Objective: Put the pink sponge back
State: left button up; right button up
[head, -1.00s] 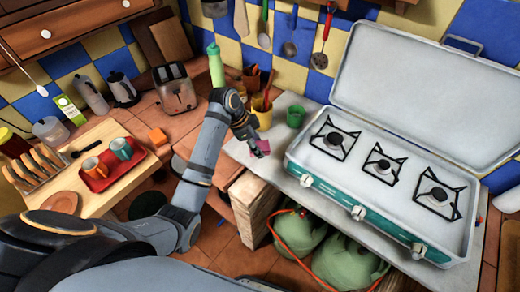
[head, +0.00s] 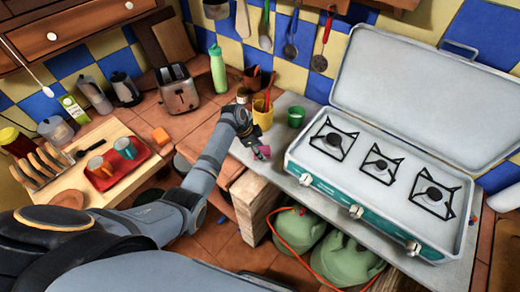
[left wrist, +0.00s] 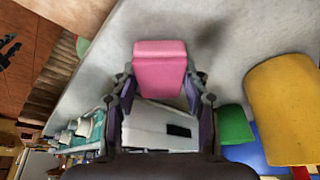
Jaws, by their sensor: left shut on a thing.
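The pink sponge (left wrist: 160,68) is held between the two fingers of my left gripper (left wrist: 160,88) in the left wrist view. In the head view the sponge (head: 264,152) shows as a small pink patch at the tip of my left gripper (head: 258,146). It is over the grey counter (head: 282,158), left of the camp stove; I cannot tell whether it touches the counter. My right gripper is in neither view.
The yellow cup (head: 262,117) with utensils and a green cup (head: 296,116) stand just behind the gripper. The open camp stove (head: 336,160) fills the right. An orange block (head: 160,136) lies on the tiled counter. Green gas bottles (head: 345,262) stand below.

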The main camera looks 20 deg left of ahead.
pick_arm(q)
jog(key=shift+f, duration=0.2)
jog(key=o, duration=1)
jog(key=shift+r, duration=0.1)
jog(key=shift+r, duration=0.1)
jog(key=b+v, duration=0.1)
jog(key=v, duration=1.1)
jog(key=shift+b, duration=0.3)
jog(key=shift+s, duration=0.1)
